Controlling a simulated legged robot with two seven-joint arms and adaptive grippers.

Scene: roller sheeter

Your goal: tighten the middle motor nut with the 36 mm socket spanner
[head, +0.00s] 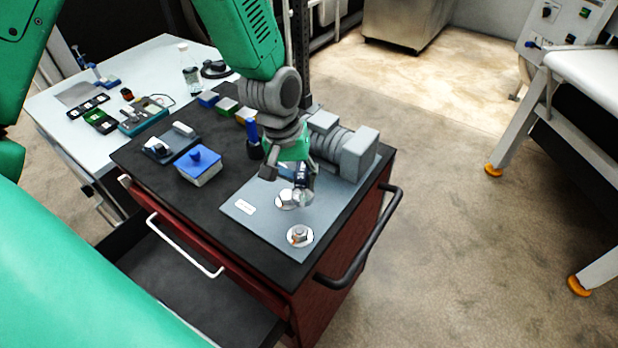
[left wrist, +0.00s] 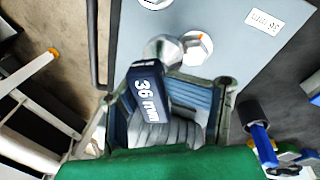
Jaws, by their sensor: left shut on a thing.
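My left gripper (head: 292,172) is shut on the 36 mm socket spanner (left wrist: 148,95), whose dark blue body with the white "36 mm" label lies between the fingers in the left wrist view. Its chrome socket end (left wrist: 163,50) points at the plate. The middle motor nut (head: 287,198) sits on a round washer; in the left wrist view the nut (left wrist: 196,46) shows beside the socket, uncovered, partly overlapped by it in the picture. I cannot tell the socket's height above the plate. Another nut (head: 300,234) sits nearer the plate's front corner. Any third nut is hidden. My right gripper is not in view.
The grey plate (head: 249,225) lies on the red tool cart, with a grey motor (head: 350,150) behind. A blue-handled tool (head: 252,131) stands near the gripper. A blue-lidded box (head: 199,167) and small boxes are left. The cart has a black handle (head: 365,240) and an open drawer.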

